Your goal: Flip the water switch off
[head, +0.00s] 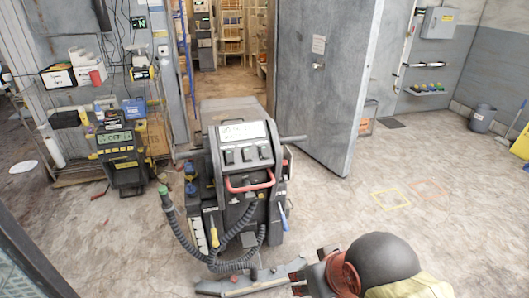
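A dark floor-cleaning machine (240,185) stands upright near the middle of the head view. Its sloped panel has a white label (243,131) on top and a row of three dark switches (247,154) below it. I cannot read which is the water switch, or tell whether each is on or off. A red handle (250,183) curves out just below the switches. A dark rounded part with a reddish ring fills the bottom right, apart from the switches, and may be part of my arm.
Ribbed hoses (190,235) hang at the machine's left and front. A grey curved bar (245,284) lies low before it. A cluttered wire rack (100,130) stands left. A big grey door (325,80) stands open behind.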

